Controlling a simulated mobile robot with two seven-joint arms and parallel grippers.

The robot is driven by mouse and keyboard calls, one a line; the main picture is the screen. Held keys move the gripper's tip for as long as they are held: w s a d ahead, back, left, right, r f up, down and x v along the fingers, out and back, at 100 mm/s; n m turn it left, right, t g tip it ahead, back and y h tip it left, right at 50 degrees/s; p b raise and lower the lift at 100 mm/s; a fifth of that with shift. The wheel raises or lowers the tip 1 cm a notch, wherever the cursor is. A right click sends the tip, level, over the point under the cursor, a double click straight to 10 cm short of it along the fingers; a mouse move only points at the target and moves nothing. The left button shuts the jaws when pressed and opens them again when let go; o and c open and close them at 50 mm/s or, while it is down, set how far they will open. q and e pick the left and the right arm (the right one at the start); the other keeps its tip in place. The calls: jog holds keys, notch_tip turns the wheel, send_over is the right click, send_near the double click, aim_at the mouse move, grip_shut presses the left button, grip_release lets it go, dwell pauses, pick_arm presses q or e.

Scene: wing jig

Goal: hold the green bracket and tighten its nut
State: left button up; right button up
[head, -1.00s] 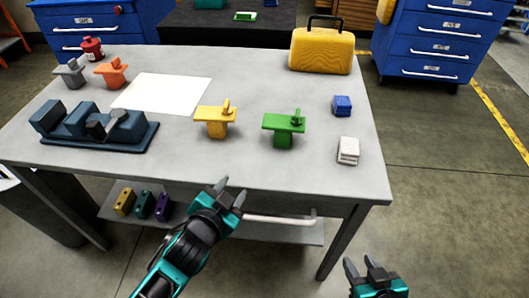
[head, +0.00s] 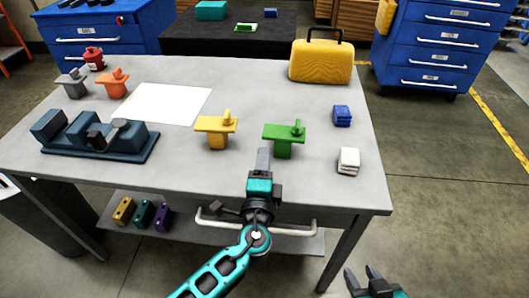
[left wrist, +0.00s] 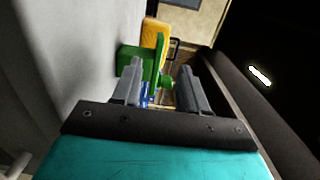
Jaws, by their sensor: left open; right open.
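The green bracket (head: 283,149) stands upright near the front of the grey table, with a small green upright piece (head: 299,127), possibly its nut, on top at the right. My left gripper (head: 263,153) is just in front of the bracket and slightly left, pointing at it, open and empty. In the left wrist view the bracket (left wrist: 137,57) shows beyond the parted fingers (left wrist: 160,80), partly hidden by the left one. Whether a finger touches it I cannot tell. My right gripper (head: 364,274) is open and empty, low at the right, off the table.
A yellow bracket (head: 217,138) stands close left of the green one. A blue block (head: 342,116) and a white block (head: 348,160) lie to the right. A yellow case (head: 321,63), white sheet (head: 168,103) and dark blue fixture (head: 75,129) are on the table (head: 200,175).

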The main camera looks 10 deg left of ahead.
aim_at(266, 139)
pick_arm(q)
jog(key=w, duration=1.1)
jog(key=shift+w+a, duration=0.2)
jog(key=shift+w, duration=0.1)
grip_shut()
